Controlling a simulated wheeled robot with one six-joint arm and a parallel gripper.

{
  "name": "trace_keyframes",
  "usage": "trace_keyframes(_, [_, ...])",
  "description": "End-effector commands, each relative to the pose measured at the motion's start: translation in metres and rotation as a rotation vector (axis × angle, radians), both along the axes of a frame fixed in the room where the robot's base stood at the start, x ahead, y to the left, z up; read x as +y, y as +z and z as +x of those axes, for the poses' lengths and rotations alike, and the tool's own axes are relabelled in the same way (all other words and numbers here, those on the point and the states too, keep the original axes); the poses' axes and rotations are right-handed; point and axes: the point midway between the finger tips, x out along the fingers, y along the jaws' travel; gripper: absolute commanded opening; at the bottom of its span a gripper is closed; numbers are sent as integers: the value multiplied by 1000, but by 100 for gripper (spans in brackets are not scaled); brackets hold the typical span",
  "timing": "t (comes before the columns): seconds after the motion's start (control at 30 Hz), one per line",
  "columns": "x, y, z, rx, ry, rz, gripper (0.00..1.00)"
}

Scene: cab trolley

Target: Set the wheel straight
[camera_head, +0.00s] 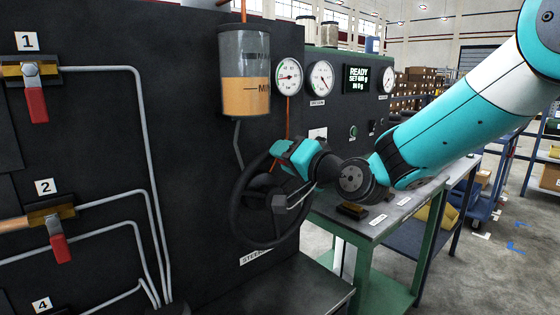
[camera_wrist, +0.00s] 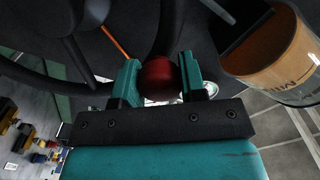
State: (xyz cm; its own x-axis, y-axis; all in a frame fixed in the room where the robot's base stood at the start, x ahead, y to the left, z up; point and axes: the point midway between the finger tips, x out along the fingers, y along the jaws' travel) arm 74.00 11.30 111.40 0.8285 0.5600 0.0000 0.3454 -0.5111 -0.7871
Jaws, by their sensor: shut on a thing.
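The black steering wheel (camera_head: 236,212) stands on the dark panel in the head view, seen at a slant. A label beginning "STEE" (camera_head: 254,258) sits below it. My gripper (camera_head: 276,152) is at the top of the wheel's rim. In the wrist view my gripper (camera_wrist: 160,80) is shut on a red rounded piece (camera_wrist: 158,76) between its teal fingers. Dark wheel parts (camera_wrist: 58,84) show behind it. My gripper and wrist hide part of the upper right rim in the head view. I cannot tell the wheel's exact angle.
A glass reservoir (camera_head: 246,95) with amber liquid hangs just above the wheel. Gauges (camera_head: 289,76) and a display reading READY (camera_head: 369,79) are to its right. Valves with red handles (camera_head: 36,104) and pipes are at left. A green bench (camera_head: 372,228) stands right.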

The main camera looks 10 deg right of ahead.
Motion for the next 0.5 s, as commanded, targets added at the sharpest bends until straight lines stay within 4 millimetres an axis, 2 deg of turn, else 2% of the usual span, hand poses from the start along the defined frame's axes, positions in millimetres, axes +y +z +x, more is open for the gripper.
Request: trace_keyframes(0.5, [-3, 0, 2, 22, 0, 33, 0])
